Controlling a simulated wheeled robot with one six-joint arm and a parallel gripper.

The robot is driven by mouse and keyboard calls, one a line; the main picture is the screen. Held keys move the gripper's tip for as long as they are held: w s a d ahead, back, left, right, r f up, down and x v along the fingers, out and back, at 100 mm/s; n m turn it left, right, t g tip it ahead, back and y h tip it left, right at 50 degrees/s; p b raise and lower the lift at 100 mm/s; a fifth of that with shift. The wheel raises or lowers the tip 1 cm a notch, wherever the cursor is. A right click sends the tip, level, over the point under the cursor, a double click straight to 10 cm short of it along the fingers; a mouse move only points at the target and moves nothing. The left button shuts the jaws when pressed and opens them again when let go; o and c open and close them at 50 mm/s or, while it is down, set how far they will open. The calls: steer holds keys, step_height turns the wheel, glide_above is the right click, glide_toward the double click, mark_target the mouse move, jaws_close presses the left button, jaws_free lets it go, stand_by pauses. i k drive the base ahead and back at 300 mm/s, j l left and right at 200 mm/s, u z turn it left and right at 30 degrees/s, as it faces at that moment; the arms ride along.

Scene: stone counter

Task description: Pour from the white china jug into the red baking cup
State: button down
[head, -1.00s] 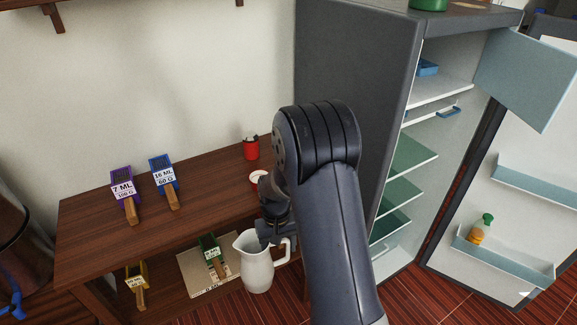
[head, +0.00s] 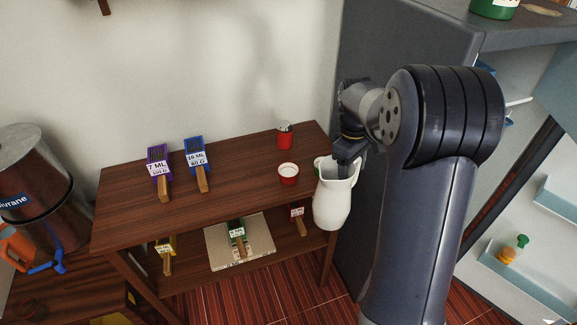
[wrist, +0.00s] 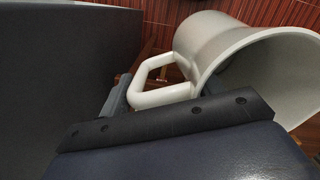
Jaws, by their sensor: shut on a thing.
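The white china jug (head: 332,202) hangs upright or nearly so just off the right end of the wooden table in the head view. My gripper (head: 346,165) is shut on the jug at its handle side. In the wrist view the jug (wrist: 218,42) shows its handle (wrist: 150,84) beside my gripper, and its wide mouth faces right. The inside of the jug is too plain to tell its contents. The red baking cup (head: 288,175), with a white top, stands on the table top close to the left of the jug. It is not in the wrist view.
A red can (head: 285,136) stands behind the cup. Purple (head: 158,165) and blue (head: 196,155) labelled measuring scoops lie at left on the table top (head: 235,190). The lower shelf holds more scoops and a board (head: 262,240). The grey fridge (head: 400,45) stands close at right.

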mark_target(287, 172)
steer(key=i, duration=1)
